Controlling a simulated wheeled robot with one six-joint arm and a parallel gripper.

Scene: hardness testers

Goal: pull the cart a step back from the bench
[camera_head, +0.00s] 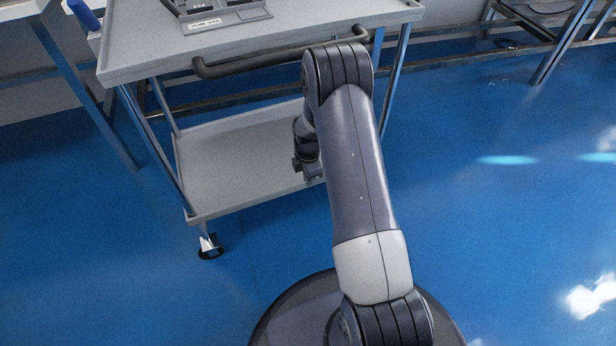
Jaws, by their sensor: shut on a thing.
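The grey cart (140,64) stands at the upper left, with a flat top, a lower shelf (235,165) and metal legs. Its dark bar handle (255,63) runs along the near edge of the top. My arm rises from the bottom of the picture and its bend covers the right part of the handle. Part of my wrist shows left of the arm, in front of the lower shelf. My gripper's jaws are hidden behind the arm, so their contact with the handle does not show.
A bench leg (85,80) stands at the left. A caster (209,247) is under the cart's near corner. The blue floor (500,220) is clear to the right.

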